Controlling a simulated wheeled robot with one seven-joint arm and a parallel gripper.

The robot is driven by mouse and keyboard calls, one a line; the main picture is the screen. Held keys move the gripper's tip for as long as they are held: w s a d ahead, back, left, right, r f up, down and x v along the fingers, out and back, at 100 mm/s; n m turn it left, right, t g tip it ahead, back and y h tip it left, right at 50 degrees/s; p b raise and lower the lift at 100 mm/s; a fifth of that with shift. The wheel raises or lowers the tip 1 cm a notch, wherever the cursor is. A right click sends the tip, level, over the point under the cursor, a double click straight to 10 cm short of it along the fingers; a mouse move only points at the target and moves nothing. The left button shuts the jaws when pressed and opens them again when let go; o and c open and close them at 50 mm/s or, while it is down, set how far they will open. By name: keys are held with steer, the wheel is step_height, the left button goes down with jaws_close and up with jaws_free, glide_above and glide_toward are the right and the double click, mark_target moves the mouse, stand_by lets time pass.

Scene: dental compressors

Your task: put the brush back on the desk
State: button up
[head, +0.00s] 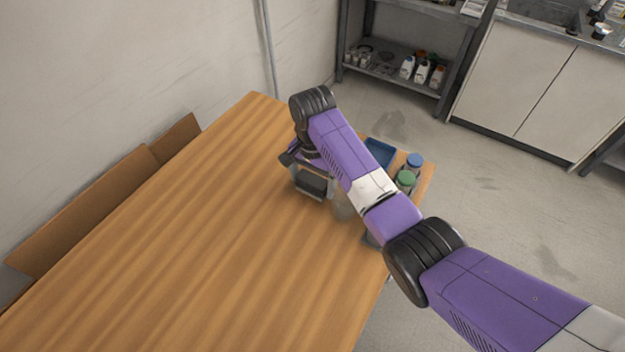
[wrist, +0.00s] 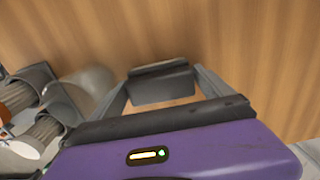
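The desk (head: 190,230) is a wood-topped table, and its bare grain also fills much of the wrist view (wrist: 250,40). My gripper (head: 305,172) is low over the far part of the desk. In the wrist view my gripper (wrist: 163,102) shows its two dark fingers apart, with only bare wood visible between them. I cannot make out a brush for certain in either view. My arm covers part of the desk's right side in the head view.
A blue tray (head: 380,153), a blue-lidded jar (head: 414,161) and a green-lidded jar (head: 405,179) stand near the desk's right edge. A translucent container (wrist: 88,88) and grey cylindrical items (wrist: 28,88) are left of my gripper in the wrist view. The desk's near left is clear.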

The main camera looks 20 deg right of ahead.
mark_target(313, 179)
step_height(313, 179, up, 12)
steer(key=p, duration=0.3)
steer(key=shift+r, duration=0.2)
stand_by(0.6)
